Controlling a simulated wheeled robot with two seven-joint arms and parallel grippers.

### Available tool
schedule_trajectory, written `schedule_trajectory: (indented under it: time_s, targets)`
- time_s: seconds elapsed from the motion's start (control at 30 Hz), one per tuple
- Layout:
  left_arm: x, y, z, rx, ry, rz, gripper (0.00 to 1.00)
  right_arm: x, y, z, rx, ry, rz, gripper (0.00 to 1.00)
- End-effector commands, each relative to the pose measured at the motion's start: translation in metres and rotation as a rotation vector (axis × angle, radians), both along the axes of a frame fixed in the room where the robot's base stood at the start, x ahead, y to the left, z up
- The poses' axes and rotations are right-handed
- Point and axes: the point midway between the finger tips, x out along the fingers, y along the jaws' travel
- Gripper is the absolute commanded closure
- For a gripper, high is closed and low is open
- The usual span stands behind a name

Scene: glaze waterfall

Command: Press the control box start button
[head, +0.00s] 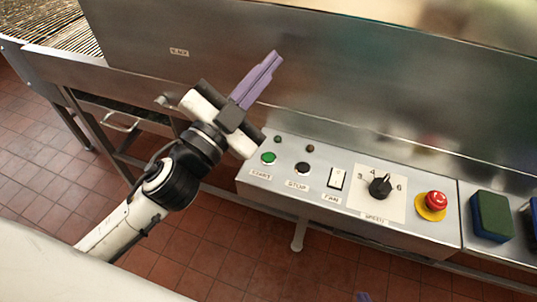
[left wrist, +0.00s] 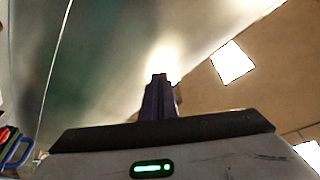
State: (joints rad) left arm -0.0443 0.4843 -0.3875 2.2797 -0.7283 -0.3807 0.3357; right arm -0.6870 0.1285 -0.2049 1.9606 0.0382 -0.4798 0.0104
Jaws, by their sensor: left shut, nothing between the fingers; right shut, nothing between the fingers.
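The control box (head: 345,225) is a long metal box with a sloping top panel along the front of the steel machine. Its green start button (head: 268,158) is at the panel's left end, above the START label. My left gripper (head: 275,59) is shut and empty, its purple fingers pointing up and right, above and behind the start button in the picture. Its shut fingers also show in the left wrist view (left wrist: 160,82), against shiny metal; the button is not visible there. Only a purple tip of my right gripper (head: 363,297) shows at the bottom edge of the head view.
Right of start are a dark stop button (head: 302,168), a white fan switch (head: 337,178), a black speed knob (head: 380,186) and a red emergency button (head: 436,201). A green sponge-like block (head: 491,215) lies farther right. A steel wall (head: 370,100) rises behind the panel.

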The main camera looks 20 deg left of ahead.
Motion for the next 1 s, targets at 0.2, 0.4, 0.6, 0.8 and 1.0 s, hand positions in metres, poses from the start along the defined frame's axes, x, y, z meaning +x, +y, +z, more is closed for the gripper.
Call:
schedule_trajectory:
  time_s: [0.2, 0.4, 0.6, 0.8, 1.0]
  targets:
    - [-0.055, -0.107, 0.069, 0.520, -0.503, -0.452, 1.00, 0.000, 0.000, 0.001, 0.000, -0.001, 0.001, 1.00]
    - [-0.069, -0.108, -0.022, 1.285, -0.555, -0.803, 1.00, 0.001, 0.000, 0.001, 0.000, -0.002, 0.001, 1.00]
    - [-0.037, -0.033, -0.070, 1.717, -0.347, -0.849, 1.00, 0.001, 0.000, 0.002, 0.001, -0.003, 0.001, 1.00]
    - [-0.024, 0.000, -0.078, 1.845, -0.246, -0.835, 1.00, 0.001, 0.001, 0.002, 0.001, -0.004, 0.001, 1.00]
    - [-0.024, 0.002, -0.079, 1.852, -0.241, -0.834, 1.00, 0.001, 0.001, 0.002, 0.000, -0.004, 0.002, 1.00]
